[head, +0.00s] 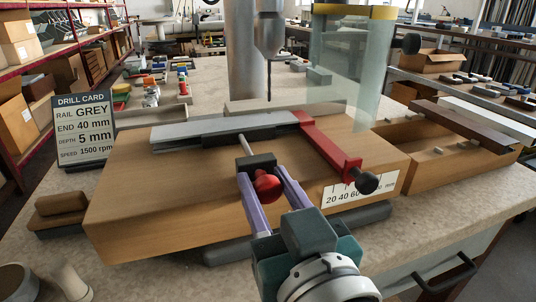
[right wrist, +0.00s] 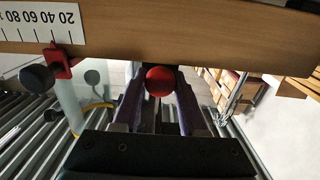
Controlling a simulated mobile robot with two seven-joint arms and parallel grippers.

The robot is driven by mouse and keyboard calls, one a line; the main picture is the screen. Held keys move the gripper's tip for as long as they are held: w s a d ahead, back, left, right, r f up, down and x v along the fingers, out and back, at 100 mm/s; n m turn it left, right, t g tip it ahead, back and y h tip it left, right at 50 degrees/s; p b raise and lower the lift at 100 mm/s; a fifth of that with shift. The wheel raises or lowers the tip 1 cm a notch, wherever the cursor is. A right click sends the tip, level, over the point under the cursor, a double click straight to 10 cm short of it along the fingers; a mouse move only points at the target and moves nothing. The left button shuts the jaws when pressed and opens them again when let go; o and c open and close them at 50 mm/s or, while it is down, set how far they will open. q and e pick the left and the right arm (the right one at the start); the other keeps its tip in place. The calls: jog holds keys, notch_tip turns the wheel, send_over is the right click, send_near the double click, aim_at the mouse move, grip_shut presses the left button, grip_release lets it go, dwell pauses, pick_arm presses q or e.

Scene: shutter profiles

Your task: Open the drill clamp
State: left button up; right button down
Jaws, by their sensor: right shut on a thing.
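The drill clamp shows in the head view as a dark block (head: 259,161) with a metal rod (head: 245,145) and a red ball knob (head: 267,185). The rod reaches toward a grey rail (head: 222,129) lying on the wooden drill block (head: 150,190). My right gripper (head: 264,182) is shut on the red knob, one purple finger on each side. The right wrist view shows the knob (right wrist: 160,80) between the fingers (right wrist: 158,98), in front of the wooden edge. A red stop arm (head: 330,146) with a black knob (head: 367,182) crosses the block at the rail's right end.
A drill (head: 269,40) hangs above the block, beside a clear guard (head: 350,70). A drill card (head: 83,130) stands at the left, reading rail grey, end 40 mm, depth 5 mm. A wooden tray (head: 400,131) with a dark profile (head: 465,126) is at the right.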

jog(key=shift+s, duration=0.1)
dwell(0.8)
jog(key=p+v, duration=0.3)
jog(key=v, duration=0.4)
jog(key=shift+s+p, duration=0.25)
jog(key=shift+p, duration=0.15)
jog(key=shift+r, duration=0.15)
jog(key=c, duration=0.8)
grip_release()
jog(key=shift+d, duration=0.1)
jog(key=shift+c, duration=0.2)
jog(key=shift+o, duration=0.8)
jog(key=shift+s, duration=0.2)
jog(key=shift+o, duration=1)
